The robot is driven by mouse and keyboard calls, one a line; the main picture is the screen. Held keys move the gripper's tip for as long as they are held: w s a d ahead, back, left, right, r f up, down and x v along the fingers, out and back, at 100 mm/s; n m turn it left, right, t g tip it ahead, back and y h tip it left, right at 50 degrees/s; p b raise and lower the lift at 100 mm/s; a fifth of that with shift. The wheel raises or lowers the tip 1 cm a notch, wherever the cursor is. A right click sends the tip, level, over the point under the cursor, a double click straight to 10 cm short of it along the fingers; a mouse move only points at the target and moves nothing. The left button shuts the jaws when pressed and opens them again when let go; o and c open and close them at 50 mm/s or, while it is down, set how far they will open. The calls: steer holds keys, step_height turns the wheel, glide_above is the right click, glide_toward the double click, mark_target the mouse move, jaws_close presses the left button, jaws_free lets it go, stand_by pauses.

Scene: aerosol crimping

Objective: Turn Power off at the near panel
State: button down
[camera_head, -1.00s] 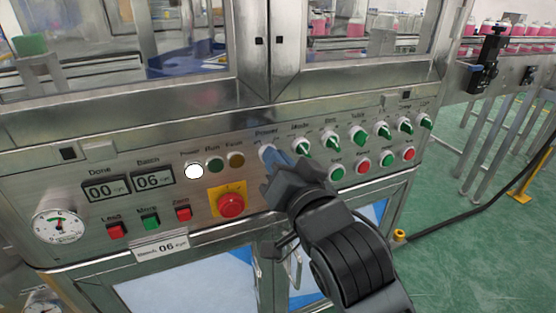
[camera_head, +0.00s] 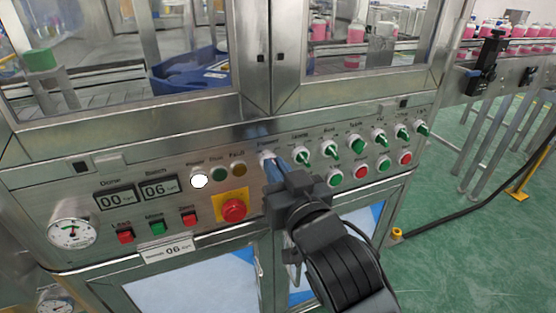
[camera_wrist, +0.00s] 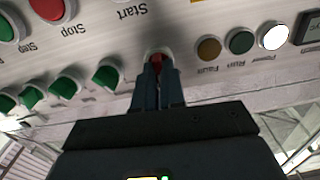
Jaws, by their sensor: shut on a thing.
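The near panel (camera_head: 130,215) is a metal control panel across the front of the machine. My gripper (camera_head: 271,165) is at the Power selector, just under its label. In the wrist view my gripper (camera_wrist: 158,75) is shut on the Power knob (camera_wrist: 156,60), whose red part shows between the fingertips. The fingers hide most of the knob, so its exact angle is hard to tell. The Power lamp (camera_head: 199,181) is lit white. The Run lamp (camera_head: 219,174) and the Fault lamp (camera_head: 238,169) look dark.
Several green selector knobs (camera_head: 303,155) run to the right of Power, with green and red buttons (camera_head: 361,172) below them. A red emergency button (camera_head: 233,209) on a yellow plate sits left of my gripper. A gauge (camera_head: 72,232) is at far left.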

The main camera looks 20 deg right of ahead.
steer(key=shift+a+n+p, duration=0.2)
steer(key=shift+n+p, duration=1.9)
steer(key=shift+n, duration=1.1)
steer(key=c, duration=1.2)
jaws_free()
steer(key=s, duration=0.7)
steer(key=shift+s+d, duration=0.1)
steer(key=shift+s, duration=0.3)
